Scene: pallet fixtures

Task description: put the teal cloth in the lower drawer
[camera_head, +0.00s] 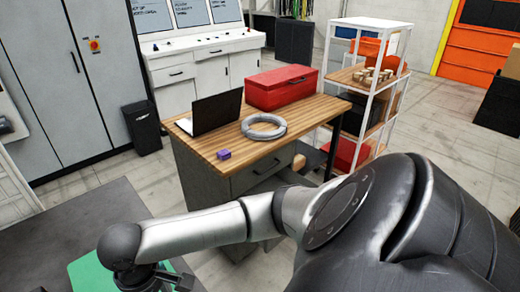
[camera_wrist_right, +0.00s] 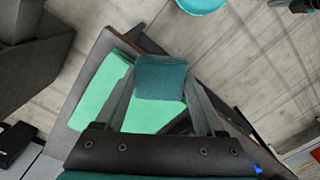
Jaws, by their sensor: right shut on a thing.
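The teal cloth (camera_wrist_right: 160,77) shows as a folded block between the two fingers of my right gripper (camera_wrist_right: 160,95) in the right wrist view. The gripper is shut on it, over a bright green flat surface (camera_wrist_right: 95,98). In the head view my right gripper is mostly hidden behind its wrist at the lower left, and the cloth is not visible there. A wooden-topped desk (camera_head: 228,153) has a drawer with a handle (camera_head: 262,170) in its front. My right arm covers the area below, so I cannot make out the lower drawer clearly. My left gripper is not in view.
On the desk are a laptop (camera_head: 213,112), a red toolbox (camera_head: 281,87), a grey cable coil (camera_head: 264,126) and a small purple block (camera_head: 223,154). A white-framed shelf (camera_head: 372,85) stands behind it. A black bin (camera_head: 142,128) stands to the left. Floor is clear between bin and desk.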

